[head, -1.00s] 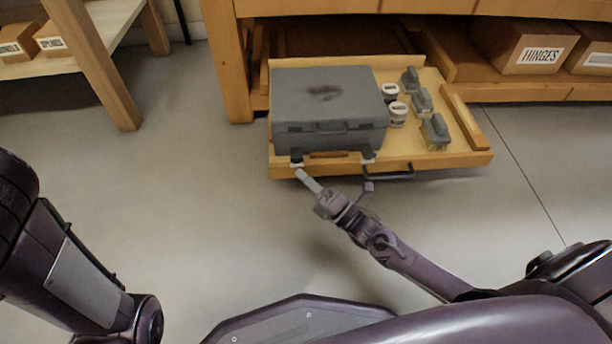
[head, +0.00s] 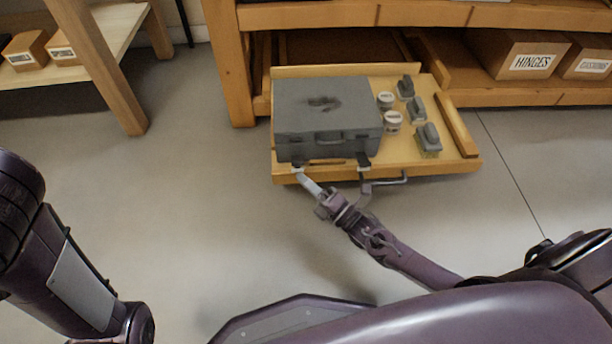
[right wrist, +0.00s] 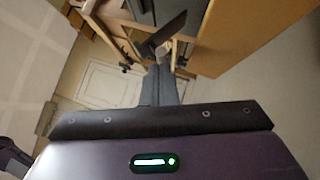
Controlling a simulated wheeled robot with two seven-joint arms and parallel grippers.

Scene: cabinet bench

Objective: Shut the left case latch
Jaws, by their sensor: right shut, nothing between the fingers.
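The grey case (head: 325,115) lies closed in the pulled-out wooden drawer, its handle side facing me. The right latch (head: 364,160) is a dark piece at the right of that front. My right gripper (head: 302,177) is shut and empty, its tips just below the left latch; I cannot tell whether they touch it. Its grey fingers show in the right wrist view (right wrist: 160,85). Only my left arm shows at lower left; its gripper is out of view.
The drawer (head: 455,168) has a dark bar handle (head: 390,182) at its front, close to my right gripper. White-lidded jars (head: 393,122) and grey-topped brushes (head: 428,140) stand right of the case. A table leg (head: 98,65) is at left. The floor in front is clear.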

